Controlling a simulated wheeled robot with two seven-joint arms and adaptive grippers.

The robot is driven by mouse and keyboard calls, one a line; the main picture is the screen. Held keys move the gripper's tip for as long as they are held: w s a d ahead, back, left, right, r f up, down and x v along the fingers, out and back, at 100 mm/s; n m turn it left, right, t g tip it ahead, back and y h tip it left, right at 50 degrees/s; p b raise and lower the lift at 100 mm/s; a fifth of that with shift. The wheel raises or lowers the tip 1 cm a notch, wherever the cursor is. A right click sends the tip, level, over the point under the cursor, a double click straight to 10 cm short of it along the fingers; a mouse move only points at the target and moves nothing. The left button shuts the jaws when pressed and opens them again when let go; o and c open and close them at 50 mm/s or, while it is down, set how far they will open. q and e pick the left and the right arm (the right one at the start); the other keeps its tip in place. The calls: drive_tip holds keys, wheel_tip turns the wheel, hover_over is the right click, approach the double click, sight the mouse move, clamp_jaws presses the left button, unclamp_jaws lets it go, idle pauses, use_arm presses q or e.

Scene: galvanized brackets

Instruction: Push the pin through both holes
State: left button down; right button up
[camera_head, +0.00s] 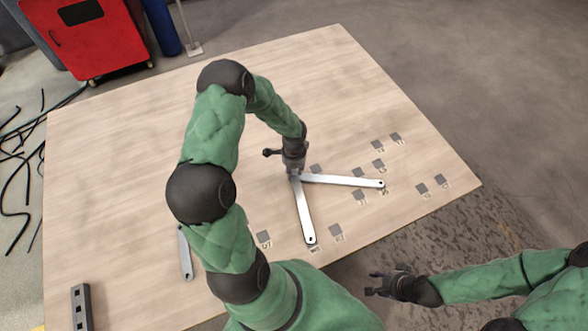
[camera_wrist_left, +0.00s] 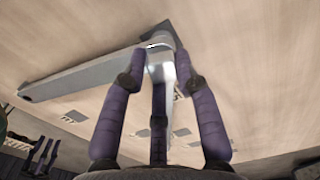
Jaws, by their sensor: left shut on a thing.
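Two silver brackets meet in a V under my left gripper (camera_head: 294,166). The near bracket (camera_head: 304,212) runs toward the table's front, with a hole at its free end. The right bracket (camera_head: 345,181) runs to the right, also with a hole. In the left wrist view, the near bracket (camera_wrist_left: 85,75) extends left. My left gripper (camera_wrist_left: 161,68) appears shut on the right bracket (camera_wrist_left: 164,74), close to the joined ends. A grey block (camera_wrist_left: 164,33) shows there. I cannot make out a pin; the overlapping holes are hidden. My right gripper (camera_head: 374,283) looks open and empty, off the table's front edge.
A spare grey bracket (camera_head: 185,253) lies on the wooden table (camera_head: 120,160) at the left. A dark bar with holes (camera_head: 82,307) lies at the front left. Several small grey marked squares lie around the brackets. The table's back and left are mostly clear.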

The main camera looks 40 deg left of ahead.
use_arm(q)
drive_tip(key=shift+f, duration=0.35)
idle(0.3)
drive_tip(key=c, duration=0.9)
unclamp_jaws()
drive_tip(key=shift+o, duration=0.2)
wheel_tip(320, 180, up, 12)
